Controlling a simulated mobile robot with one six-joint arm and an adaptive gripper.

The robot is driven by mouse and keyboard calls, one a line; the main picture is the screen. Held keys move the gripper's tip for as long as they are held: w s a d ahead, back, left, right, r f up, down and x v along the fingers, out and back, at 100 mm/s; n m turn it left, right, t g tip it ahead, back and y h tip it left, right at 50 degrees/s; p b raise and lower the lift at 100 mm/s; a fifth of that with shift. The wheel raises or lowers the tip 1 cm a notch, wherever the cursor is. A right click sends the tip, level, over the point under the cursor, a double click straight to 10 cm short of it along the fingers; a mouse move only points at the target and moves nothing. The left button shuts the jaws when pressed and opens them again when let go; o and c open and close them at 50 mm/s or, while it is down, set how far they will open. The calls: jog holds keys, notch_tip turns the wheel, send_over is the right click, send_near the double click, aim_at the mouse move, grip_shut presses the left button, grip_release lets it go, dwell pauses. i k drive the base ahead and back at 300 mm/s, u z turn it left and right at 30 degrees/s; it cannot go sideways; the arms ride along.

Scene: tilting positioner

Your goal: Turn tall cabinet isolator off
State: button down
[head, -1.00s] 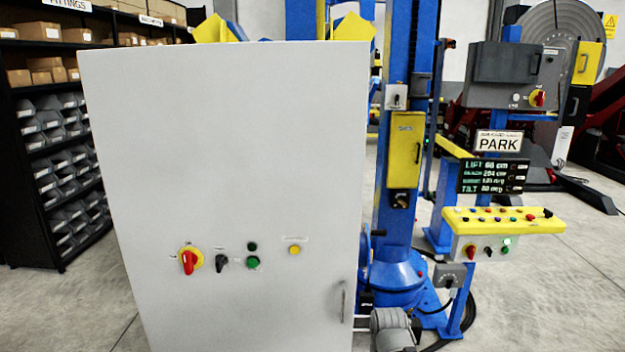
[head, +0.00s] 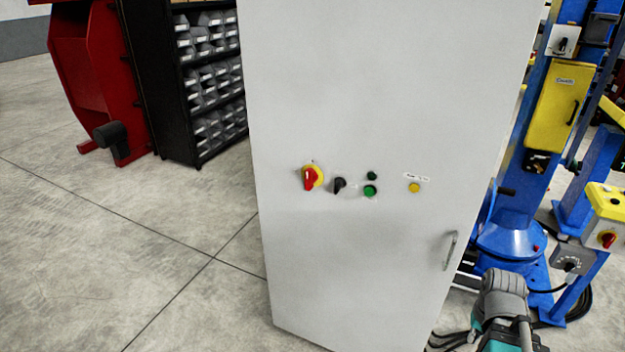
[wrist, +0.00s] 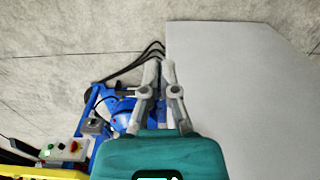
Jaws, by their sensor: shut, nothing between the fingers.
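The tall grey cabinet (head: 390,110) stands in the middle of the head view. Its isolator, a red handle on a yellow round plate (head: 312,178), is on the left part of the door, about mid-height in view. The red handle looks near upright, slightly tilted; I cannot read its markings. In the wrist view my gripper (wrist: 159,65) is shut and empty, its fingers close together, apart from the isolator. The grey surface of the cabinet (wrist: 240,85) fills the right side there. The isolator is not in the wrist view.
Right of the isolator are a black selector (head: 339,186), a green button (head: 370,191) and a yellow one (head: 414,188). A door handle (head: 449,250) is lower right. The blue positioner column (head: 520,190) stands right of the cabinet. The floor on the left (head: 120,230) is clear.

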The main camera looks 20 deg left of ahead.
aim_at(311, 176)
jog(key=u, duration=1.15)
jog(key=i, duration=0.65)
jog(key=z, duration=1.05)
